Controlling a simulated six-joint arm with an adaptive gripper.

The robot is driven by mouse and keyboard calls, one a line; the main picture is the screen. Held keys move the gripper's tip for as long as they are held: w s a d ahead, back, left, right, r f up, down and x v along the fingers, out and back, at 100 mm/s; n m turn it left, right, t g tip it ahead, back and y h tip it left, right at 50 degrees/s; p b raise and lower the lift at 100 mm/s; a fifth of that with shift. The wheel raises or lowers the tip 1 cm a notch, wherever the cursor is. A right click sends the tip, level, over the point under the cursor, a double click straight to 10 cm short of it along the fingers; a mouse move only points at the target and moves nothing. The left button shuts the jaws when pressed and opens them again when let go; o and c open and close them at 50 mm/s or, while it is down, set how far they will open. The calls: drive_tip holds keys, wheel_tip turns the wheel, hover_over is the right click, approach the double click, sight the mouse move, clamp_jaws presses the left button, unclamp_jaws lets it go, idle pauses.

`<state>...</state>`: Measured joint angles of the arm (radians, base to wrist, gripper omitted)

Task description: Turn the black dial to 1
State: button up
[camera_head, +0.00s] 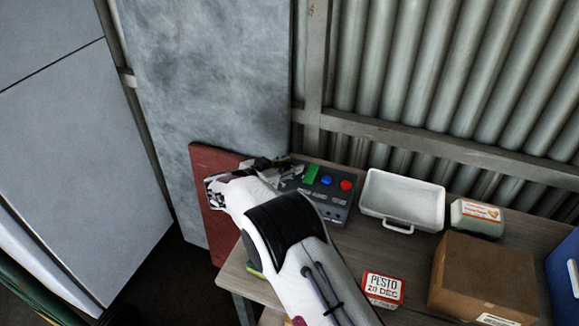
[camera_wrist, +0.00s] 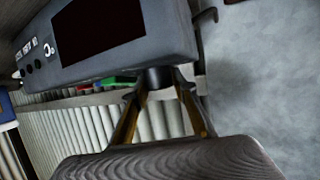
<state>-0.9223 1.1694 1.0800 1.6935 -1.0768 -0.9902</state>
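The dark grey control box (camera_head: 334,203) stands on the wooden table, with green, blue and red buttons on top. In the wrist view the box (camera_wrist: 185,30) fills the upper left. The black dial (camera_wrist: 157,78) sticks out of its edge, between my fingertips. My gripper (camera_wrist: 160,82) has one finger on each side of the dial, with no clear gap between the tips and it. In the head view my gripper (camera_head: 264,164) is at the left end of the box, and my arm hides the dial. The dial's pointer and any number marks cannot be read.
A white tray (camera_head: 402,201) stands right of the box. Farther right are a labelled tub (camera_head: 477,218) and a cardboard box (camera_head: 484,277). A pesto box (camera_head: 383,289) is near the front. A red board (camera_head: 217,228) and a grey panel (camera_head: 215,75) stand close on the left.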

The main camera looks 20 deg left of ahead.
drive_tip(key=shift+o, duration=1.3)
drive_tip(key=shift+s, duration=0.1)
drive_tip(key=v, duration=1.1)
drive_tip(key=shift+s+r, duration=0.25)
drive_tip(key=shift+s, duration=0.05)
drive_tip(key=shift+a, duration=0.15)
